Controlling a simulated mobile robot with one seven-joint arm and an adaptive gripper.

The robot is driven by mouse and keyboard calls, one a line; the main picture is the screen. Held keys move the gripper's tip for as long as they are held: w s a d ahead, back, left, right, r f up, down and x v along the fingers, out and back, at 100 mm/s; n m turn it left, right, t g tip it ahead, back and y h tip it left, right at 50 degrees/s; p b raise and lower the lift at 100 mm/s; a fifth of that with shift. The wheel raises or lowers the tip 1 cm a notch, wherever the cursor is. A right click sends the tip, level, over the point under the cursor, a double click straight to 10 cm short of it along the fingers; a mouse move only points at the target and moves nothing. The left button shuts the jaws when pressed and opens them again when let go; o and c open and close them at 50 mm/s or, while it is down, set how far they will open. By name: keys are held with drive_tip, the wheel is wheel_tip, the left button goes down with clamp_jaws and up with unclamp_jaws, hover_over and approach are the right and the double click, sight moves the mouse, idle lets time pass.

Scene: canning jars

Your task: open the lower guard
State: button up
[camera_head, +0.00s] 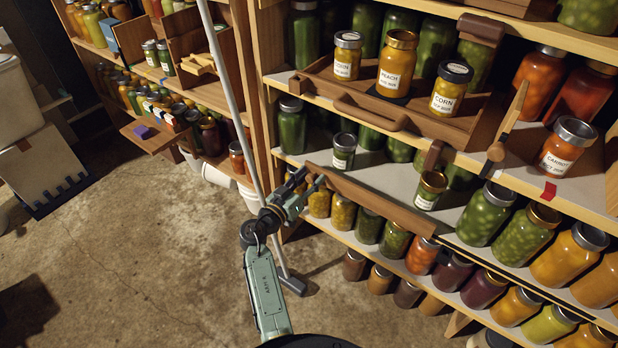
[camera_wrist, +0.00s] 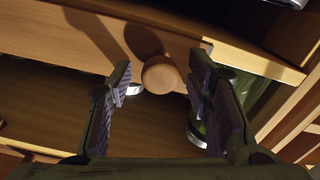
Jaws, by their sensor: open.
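The lower guard (camera_head: 372,202) is a long brown wooden rail across the front of the middle shelf. It slopes down to the right in the head view, with small jars behind it. My gripper (camera_head: 308,188) is near the guard's left end. In the wrist view my gripper (camera_wrist: 160,102) is open, with its purple-padded fingers apart. A round wooden knob (camera_wrist: 160,75) shows between and beyond the fingertips, in front of a wooden board. I cannot tell whether the fingers touch it. A jar is partly hidden behind the right finger.
A wooden tray (camera_head: 335,88) with labelled jars is on the shelf above. Jars of green, orange and purple preserves fill the shelves around the guard. A long pale pole (camera_head: 228,90) with a flat foot stands left of my gripper. The concrete floor (camera_head: 150,240) at left is mostly clear.

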clamp_jaws()
idle(0.6)
